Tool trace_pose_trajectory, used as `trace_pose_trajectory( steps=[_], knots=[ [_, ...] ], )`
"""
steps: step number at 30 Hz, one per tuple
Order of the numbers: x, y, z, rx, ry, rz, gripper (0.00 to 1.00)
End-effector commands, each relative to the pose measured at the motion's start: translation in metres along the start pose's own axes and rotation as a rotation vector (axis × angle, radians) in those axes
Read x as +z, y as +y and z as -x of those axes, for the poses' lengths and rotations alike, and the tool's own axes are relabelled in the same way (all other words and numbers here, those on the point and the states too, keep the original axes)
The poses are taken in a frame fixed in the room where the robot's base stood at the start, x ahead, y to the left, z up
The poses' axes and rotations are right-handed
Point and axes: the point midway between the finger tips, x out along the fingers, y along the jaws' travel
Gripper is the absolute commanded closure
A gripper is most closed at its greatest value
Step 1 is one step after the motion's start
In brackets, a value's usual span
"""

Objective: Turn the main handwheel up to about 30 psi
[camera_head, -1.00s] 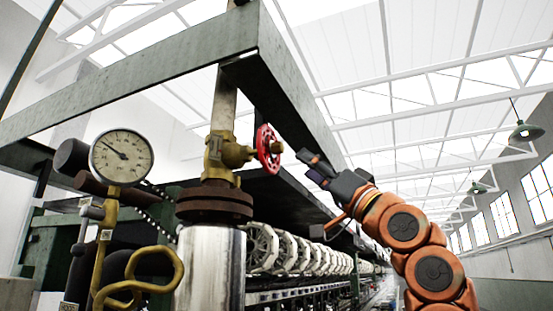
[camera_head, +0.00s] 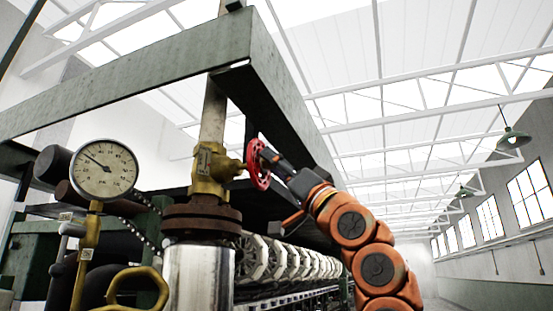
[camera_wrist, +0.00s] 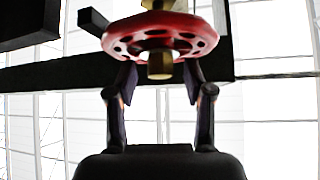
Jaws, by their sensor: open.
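The red handwheel (camera_head: 258,164) sits on the right side of a brass valve (camera_head: 211,168) on the vertical pipe. In the wrist view the handwheel (camera_wrist: 160,37) lies straight ahead, with its brass hub nut between my fingers. My gripper (camera_head: 275,161) is open at the wheel, one finger on each side; it also shows in the wrist view (camera_wrist: 158,80). I cannot tell whether the fingers touch the rim. The pressure gauge (camera_head: 104,169) stands left of the valve. Its needle points to the upper left; the numbers are too small to read surely.
A green steel beam frame (camera_head: 130,80) runs above and behind the valve. A rusty flange (camera_head: 194,222) and shiny cylinder (camera_head: 198,277) stand below it. A brass looped handle (camera_head: 138,288) is at lower left. White reels (camera_head: 256,258) line up behind. Open space lies at right.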

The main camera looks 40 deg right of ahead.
Motion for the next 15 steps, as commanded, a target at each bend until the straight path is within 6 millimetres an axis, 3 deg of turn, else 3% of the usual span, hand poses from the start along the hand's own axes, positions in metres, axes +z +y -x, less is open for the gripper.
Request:
trace_pose_trajectory(
  steps=[6, 15],
  knots=[
    [0.0000, 0.0000, 0.0003, 0.000, 0.001, 0.001, 0.49],
    [-0.0001, 0.0001, 0.0003, 0.000, 0.001, 0.001, 0.80]
  ],
)
